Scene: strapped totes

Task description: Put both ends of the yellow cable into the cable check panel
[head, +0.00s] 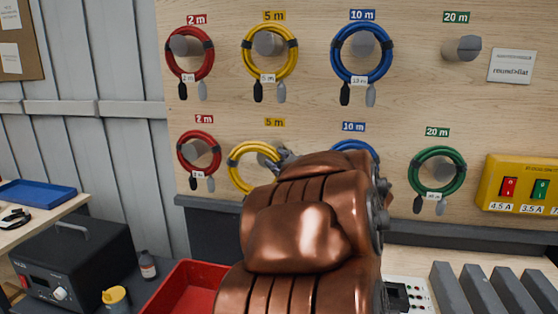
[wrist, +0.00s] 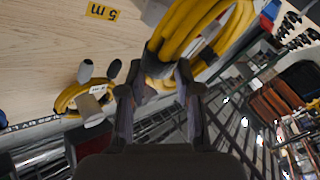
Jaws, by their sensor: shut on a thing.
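The lower yellow cable coil (head: 240,165) is at its peg on the wooden board, under a yellow 5 m label. Its right part is hidden behind my copper-coloured arm. In the wrist view the near yellow cable (wrist: 185,38) is large, with a dark strap, right at the fingertips. My gripper (wrist: 156,76) is shut on this cable at its strapped part; the exact grip is hard to see. Another yellow coil (head: 247,62) hangs above on its peg, with a dark and a grey plug. A white socketed panel (head: 416,293), possibly the check panel, is partly visible at the lower right.
Red (head: 213,51), blue (head: 335,65) and green (head: 459,168) coils hang nearby. The yellow switch box (head: 522,168) is at the right. A red tote (head: 192,283) and a black device (head: 75,265) stand below left. Grey slats (head: 481,287) stand lower right.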

